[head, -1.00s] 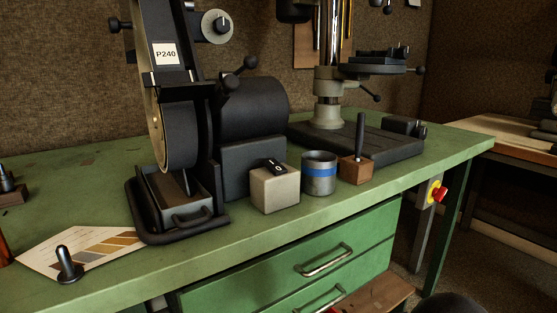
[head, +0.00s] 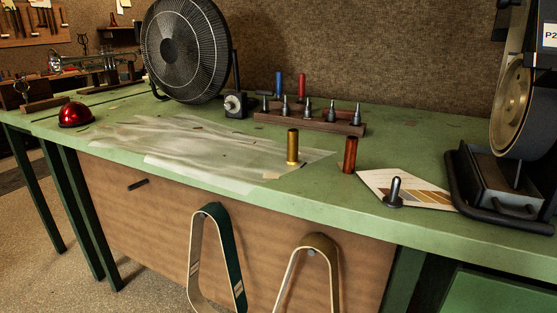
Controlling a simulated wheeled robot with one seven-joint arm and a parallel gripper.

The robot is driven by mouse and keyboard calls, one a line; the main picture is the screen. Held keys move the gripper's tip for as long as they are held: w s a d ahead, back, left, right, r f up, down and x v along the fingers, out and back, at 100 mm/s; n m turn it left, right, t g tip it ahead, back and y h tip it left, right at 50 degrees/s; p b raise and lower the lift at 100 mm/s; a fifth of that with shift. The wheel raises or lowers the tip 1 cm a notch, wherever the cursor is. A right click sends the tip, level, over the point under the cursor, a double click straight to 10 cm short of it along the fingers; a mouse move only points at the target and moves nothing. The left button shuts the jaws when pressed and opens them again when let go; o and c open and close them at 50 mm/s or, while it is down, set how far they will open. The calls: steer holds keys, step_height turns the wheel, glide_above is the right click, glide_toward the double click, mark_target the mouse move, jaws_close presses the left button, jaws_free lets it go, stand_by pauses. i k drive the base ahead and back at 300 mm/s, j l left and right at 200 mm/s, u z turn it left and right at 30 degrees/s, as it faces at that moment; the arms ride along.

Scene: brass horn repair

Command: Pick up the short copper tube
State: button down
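A short reddish-brown copper-coloured tube (head: 350,155) stands upright near the front of the green workbench (head: 420,232), right of centre in the head view. A brass-coloured tube (head: 293,148) with a wider foot stands upright to its left, apart from it, on the clear sheet (head: 200,140). My gripper is not in view.
A wooden rack (head: 310,121) with several metal tips stands behind the tubes. A card (head: 425,190) with a dark peg (head: 394,193) lies to the right, beside the belt grinder (head: 500,180). A fan (head: 185,50) and a red dome (head: 75,114) stand left. Belts (head: 237,265) hang in front.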

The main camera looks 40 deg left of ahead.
mark_target(352, 142)
steer(key=u, duration=1.35)
